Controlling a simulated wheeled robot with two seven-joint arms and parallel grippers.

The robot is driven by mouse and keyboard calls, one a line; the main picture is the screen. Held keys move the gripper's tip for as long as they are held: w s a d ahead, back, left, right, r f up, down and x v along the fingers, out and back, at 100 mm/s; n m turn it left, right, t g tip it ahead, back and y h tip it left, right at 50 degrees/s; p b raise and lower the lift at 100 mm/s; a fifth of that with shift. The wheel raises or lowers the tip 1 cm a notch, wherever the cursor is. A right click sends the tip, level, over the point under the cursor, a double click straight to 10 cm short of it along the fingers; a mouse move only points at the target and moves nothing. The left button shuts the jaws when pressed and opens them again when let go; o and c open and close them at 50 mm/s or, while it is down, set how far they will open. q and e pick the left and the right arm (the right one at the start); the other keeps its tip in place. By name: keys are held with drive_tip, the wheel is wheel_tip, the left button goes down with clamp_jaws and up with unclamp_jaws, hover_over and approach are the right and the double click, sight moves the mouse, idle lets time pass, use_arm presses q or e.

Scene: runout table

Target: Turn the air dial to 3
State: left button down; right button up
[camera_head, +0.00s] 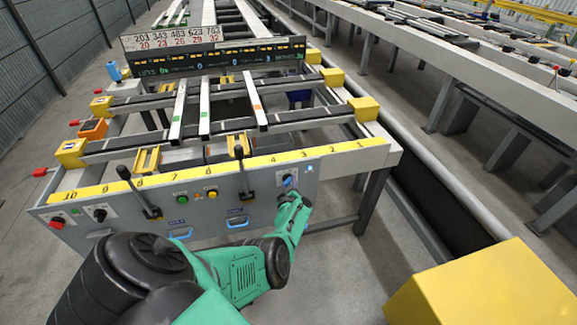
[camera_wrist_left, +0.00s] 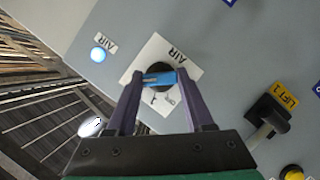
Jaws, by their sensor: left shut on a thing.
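The air dial (camera_wrist_left: 166,73) is a black round knob with a blue bar across it, on a white plate (camera_wrist_left: 187,66) marked AIR. My left gripper (camera_wrist_left: 158,80) is shut on the blue bar, with one finger at each end of it. In the head view, the dial (camera_head: 288,181) sits on the grey front panel (camera_head: 327,185), and my left gripper (camera_head: 291,192) reaches up to it from below. The dial's scale markings are mostly hidden, so I cannot read its setting. My right gripper is not in view.
A lit blue-white lamp (camera_wrist_left: 98,54) labelled AIR is beside the dial. A black lever (camera_wrist_left: 266,121) marked LIFT1 and a yellow button (camera_wrist_left: 292,173) are on the other side. A yellow numbered strip (camera_head: 220,170) tops the panel. A yellow block (camera_head: 490,290) stands at lower right.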

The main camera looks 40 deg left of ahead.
use_arm(q)
drive_tip(key=shift+d+m+g+p, duration=0.1)
drive_tip(key=shift+m+g+p, duration=0.2)
drive_tip(key=shift+m+g, duration=0.45)
drive_tip(key=shift+m, duration=0.25)
drive_tip(key=shift+c, duration=1.4)
unclamp_jaws()
drive_tip(key=shift+r, duration=0.1)
drive_tip(key=shift+s+d+r+p, duration=0.1)
drive_tip(key=shift+r+p, duration=0.05)
drive_tip(key=shift+p, duration=0.35)
drive_tip(key=p+v, duration=1.1)
drive_tip(key=v, duration=0.3)
drive_tip(key=shift+f+p, duration=0.35)
drive_tip(key=shift+p, duration=0.05)
